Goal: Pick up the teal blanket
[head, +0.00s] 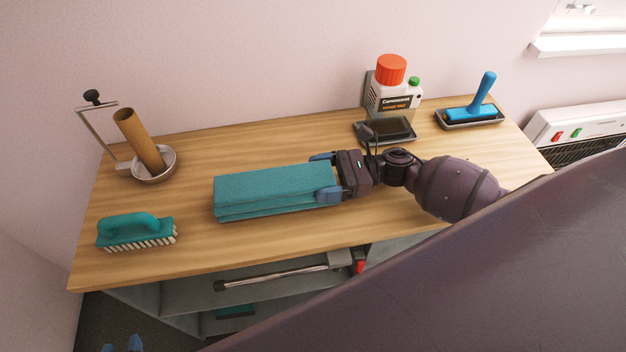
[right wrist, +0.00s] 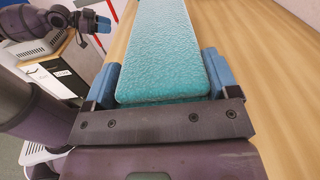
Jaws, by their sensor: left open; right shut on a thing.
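The teal blanket (head: 262,190) is a folded, layered rectangular block on the wooden table (head: 200,240), near its middle. I cannot tell whether it touches the wood all along. My right gripper (head: 325,176) is shut on its right end, one blue finger on each long side. In the right wrist view the blanket (right wrist: 165,45) runs straight away from between the fingers. My left gripper (head: 122,345) is low at the bottom left of the head view, below the table's front edge, mostly cut off. It is open and empty, and also shows in the right wrist view (right wrist: 98,28).
A teal brush (head: 134,230) lies left of the blanket. A cardboard tube (head: 139,139) leans in a round dish (head: 163,169) behind. The front strip is clear.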

